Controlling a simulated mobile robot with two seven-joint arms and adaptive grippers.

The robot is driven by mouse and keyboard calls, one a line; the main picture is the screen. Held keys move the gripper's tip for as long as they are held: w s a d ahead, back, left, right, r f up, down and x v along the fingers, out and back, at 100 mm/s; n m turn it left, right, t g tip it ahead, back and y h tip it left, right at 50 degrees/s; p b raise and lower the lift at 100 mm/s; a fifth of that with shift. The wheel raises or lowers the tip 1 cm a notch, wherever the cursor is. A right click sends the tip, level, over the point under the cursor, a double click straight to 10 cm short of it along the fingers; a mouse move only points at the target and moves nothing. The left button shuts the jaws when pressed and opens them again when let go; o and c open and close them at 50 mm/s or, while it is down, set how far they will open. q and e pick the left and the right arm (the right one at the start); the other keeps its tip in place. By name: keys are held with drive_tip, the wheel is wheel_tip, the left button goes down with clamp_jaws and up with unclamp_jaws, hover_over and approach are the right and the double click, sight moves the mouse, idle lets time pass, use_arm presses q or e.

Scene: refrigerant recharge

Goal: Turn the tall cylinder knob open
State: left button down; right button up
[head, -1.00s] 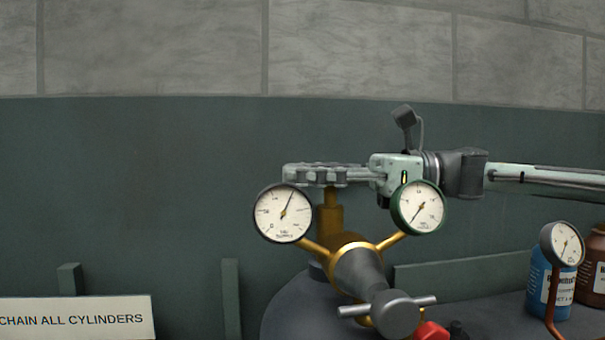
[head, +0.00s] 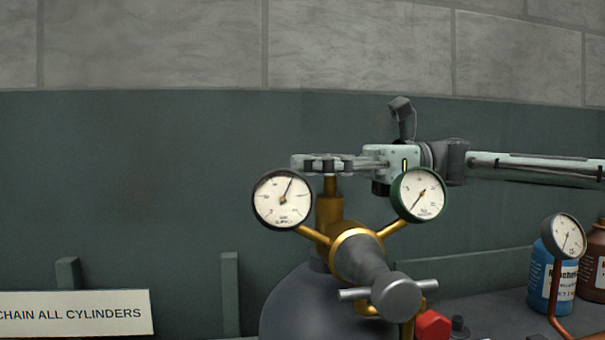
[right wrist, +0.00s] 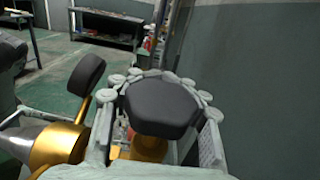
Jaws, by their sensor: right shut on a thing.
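The tall grey cylinder (head: 292,305) stands at the lower middle of the head view, with a brass valve stem (head: 328,212) rising from it. Its dark knob (right wrist: 162,108) shows from above in the right wrist view. My right gripper (head: 322,163) comes in from the right at the top of the stem. Its fingers close around the knob and mostly hide it in the head view. My left gripper is out of view.
A left gauge (head: 282,200) and a green-rimmed gauge (head: 418,194) flank the stem just below my right gripper. A regulator with a T-handle (head: 396,296) juts forward. A blue bottle (head: 545,275) and a small gauge (head: 563,236) stand at the right.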

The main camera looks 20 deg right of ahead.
use_arm(q)
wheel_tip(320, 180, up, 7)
drive_tip(key=b, duration=0.2)
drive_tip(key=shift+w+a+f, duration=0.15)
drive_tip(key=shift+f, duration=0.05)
use_arm(e)
drive_tip(key=shift+s+n+g+h, duration=0.1)
drive_tip(key=shift+s+n+g, duration=0.25)
drive_tip(key=shift+n+g, duration=1.05)
drive_tip(key=shift+s+n+g+h, duration=0.1)
drive_tip(key=shift+s+n+g, duration=0.5)
drive_tip(key=shift+g, duration=1.4)
drive_tip(key=shift+s+n+g+h, duration=0.1)
drive_tip(key=shift+s+n+g, duration=0.05)
drive_tip(key=shift+n+g, duration=1.35)
drive_tip(key=shift+d+g, duration=0.1)
drive_tip(key=shift+g, duration=0.2)
drive_tip(key=o, duration=1.4)
wheel_tip(320, 180, up, 10)
drive_tip(key=shift+r, duration=0.1)
